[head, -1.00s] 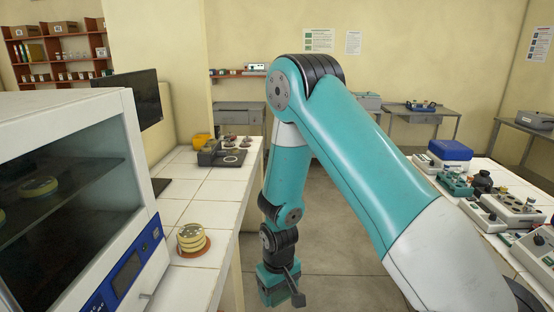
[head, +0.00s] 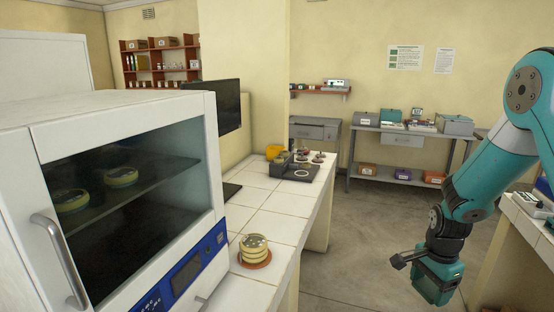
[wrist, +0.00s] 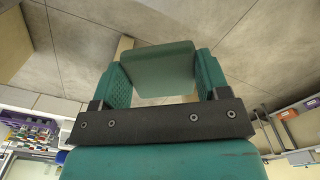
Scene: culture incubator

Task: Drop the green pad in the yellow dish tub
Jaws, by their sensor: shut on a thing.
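My gripper (head: 437,284) hangs low at the right of the head view, over the floor and away from the white counter. In the wrist view its two green fingers are shut on a dull green pad (wrist: 157,66), which spans the gap between them. I cannot make the pad out in the head view. A small yellow container (head: 274,152), which looks like the dish tub, stands at the far end of the counter, partly hidden behind dark equipment. Its inside is not visible.
A white incubator (head: 110,115) with dishes behind its glass fills the left. Stacked yellow-rimmed dishes (head: 253,250) sit on an orange mat on the counter (head: 262,203). A dark monitor (head: 222,106) stands behind. Open floor (head: 350,235) lies between the counter and my arm.

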